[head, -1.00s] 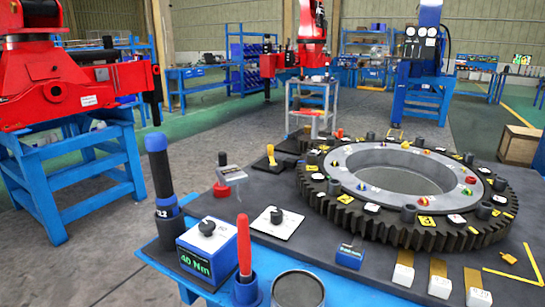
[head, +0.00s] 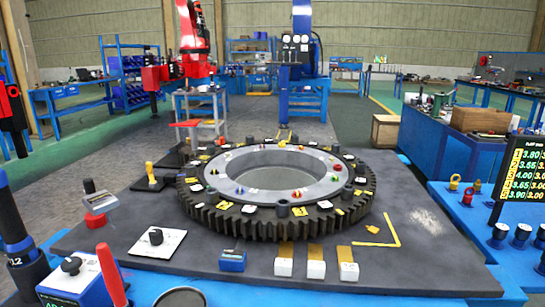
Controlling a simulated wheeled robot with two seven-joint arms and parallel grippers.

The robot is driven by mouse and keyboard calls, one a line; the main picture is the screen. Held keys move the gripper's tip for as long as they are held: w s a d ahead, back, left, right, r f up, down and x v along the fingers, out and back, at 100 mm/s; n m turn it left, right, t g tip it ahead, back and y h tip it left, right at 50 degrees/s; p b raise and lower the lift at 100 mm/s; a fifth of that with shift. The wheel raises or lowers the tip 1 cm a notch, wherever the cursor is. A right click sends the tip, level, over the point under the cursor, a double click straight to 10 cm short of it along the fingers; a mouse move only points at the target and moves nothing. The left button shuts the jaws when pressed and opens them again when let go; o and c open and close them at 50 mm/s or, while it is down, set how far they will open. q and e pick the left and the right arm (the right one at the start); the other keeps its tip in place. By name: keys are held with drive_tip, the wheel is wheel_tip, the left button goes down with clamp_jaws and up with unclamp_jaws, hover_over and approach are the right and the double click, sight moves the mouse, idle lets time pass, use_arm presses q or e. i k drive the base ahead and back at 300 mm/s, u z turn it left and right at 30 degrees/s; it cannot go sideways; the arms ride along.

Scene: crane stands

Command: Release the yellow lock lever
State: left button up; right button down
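A small yellow lever (head: 150,169) stands upright on a dark base plate, left of the large dark gear ring (head: 330,222), on the dark table top (head: 420,262). It is the only yellow lever that I can make out, and nothing touches it. Its exact lock position is too small to tell. Neither of my grippers shows in the head view.
A white plate with a black knob (head: 157,240), a red handle (head: 110,270) and a blue box (head: 232,261) stand near the front left. Several white blocks with tan strips lie at the front. A number display (head: 523,175) stands at right.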

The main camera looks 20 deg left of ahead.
sight(151, 173)
drive_tip(key=z, duration=1.45)
drive_tip(key=k, duration=3)
drive_tip(key=u, duration=2.05)
drive_tip(key=i, duration=1)
drive_tip(key=u, duration=0.05)
